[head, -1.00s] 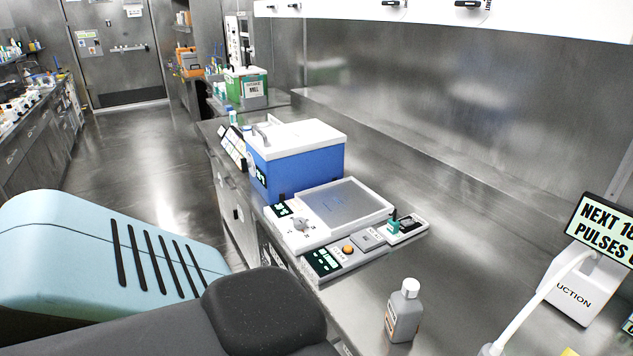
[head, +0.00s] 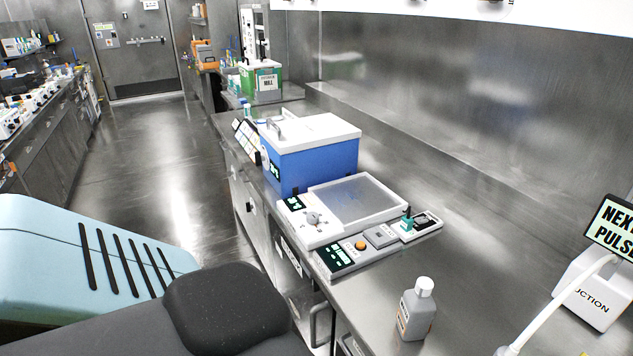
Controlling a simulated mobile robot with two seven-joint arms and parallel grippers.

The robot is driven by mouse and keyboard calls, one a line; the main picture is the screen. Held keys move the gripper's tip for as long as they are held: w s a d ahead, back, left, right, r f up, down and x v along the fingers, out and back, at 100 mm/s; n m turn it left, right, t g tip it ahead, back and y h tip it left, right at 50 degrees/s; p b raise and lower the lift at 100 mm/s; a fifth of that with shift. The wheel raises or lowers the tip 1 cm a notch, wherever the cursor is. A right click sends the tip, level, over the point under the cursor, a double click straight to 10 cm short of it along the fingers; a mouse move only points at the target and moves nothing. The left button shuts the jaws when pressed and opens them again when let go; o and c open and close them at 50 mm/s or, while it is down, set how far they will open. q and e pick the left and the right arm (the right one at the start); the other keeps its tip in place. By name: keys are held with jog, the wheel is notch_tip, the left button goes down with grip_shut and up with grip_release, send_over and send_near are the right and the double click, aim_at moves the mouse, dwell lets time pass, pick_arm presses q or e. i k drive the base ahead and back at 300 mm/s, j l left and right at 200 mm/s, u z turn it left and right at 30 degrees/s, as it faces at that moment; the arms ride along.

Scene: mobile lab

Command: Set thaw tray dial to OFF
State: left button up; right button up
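The thaw tray (head: 357,199) is a white unit with a grey plate, on the steel counter in front of a blue box. Its dial (head: 313,218) is a small grey knob on the white panel at the tray's left end, beside a small dark display (head: 294,203). The dial's setting is too small to read. Neither gripper shows in the head view. My dark and light-blue body parts fill the lower left.
A control box with an orange button (head: 360,245) sits before the tray. A blue cooler box (head: 312,160) with white lid stands behind it. A grey bottle (head: 416,309) stands nearer on the counter (head: 470,260). A suction unit (head: 597,290) is at right. The floor aisle is clear at left.

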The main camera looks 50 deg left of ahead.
aim_at(313, 218)
jog(key=u, duration=1.4)
